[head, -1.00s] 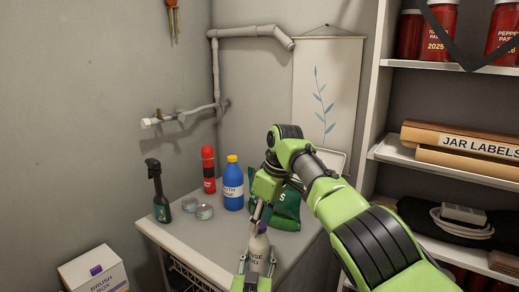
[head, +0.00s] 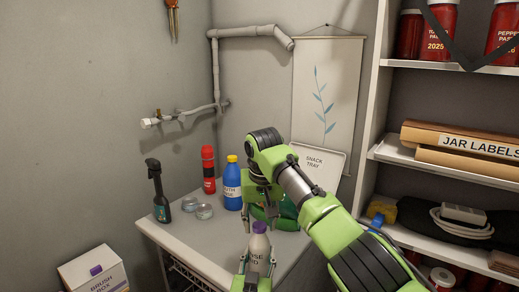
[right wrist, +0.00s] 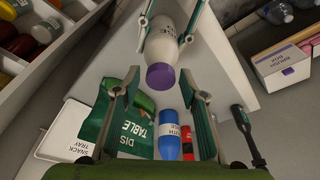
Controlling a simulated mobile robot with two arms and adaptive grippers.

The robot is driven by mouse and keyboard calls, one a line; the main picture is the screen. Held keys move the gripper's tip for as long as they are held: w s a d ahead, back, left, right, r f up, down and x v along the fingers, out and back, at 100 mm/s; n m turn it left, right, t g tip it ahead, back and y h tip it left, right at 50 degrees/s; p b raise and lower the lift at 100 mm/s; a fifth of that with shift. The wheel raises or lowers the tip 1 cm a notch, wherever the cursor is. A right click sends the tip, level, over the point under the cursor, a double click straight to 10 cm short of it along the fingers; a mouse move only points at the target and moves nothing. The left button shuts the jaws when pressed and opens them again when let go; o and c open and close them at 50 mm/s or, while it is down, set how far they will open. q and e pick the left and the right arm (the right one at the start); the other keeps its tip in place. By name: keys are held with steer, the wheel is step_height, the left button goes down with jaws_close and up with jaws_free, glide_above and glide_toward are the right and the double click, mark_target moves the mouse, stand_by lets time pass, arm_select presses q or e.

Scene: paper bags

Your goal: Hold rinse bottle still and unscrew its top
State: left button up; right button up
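The white rinse bottle (head: 259,258) with a purple cap (head: 259,227) is upright near the table's front; its label is partly hidden. My left gripper (head: 253,278) is closed around its body; the wrist view shows left fingers on both sides of the bottle (right wrist: 163,48). My right gripper (head: 261,222) is above the bottle with its fingers spread. In the right wrist view its fingertips (right wrist: 168,86) lie either side of the purple cap (right wrist: 160,77), with gaps, not touching it. The cap is on the bottle.
Behind stand a blue bottle with yellow cap (head: 232,188), a red can (head: 208,170), a black spray bottle (head: 158,195) and small round tins (head: 204,212). A green bag (head: 286,218) and snack tray (head: 318,161) are behind my right arm. Shelves (head: 395,150) stand right.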

steer(key=m, duration=0.2)
steer(key=m+h, duration=0.1)
steer(key=m, duration=0.2)
steer(key=shift+a+m, duration=0.2)
steer(key=shift+m, duration=0.1)
steer(key=shift+w+d, duration=0.1)
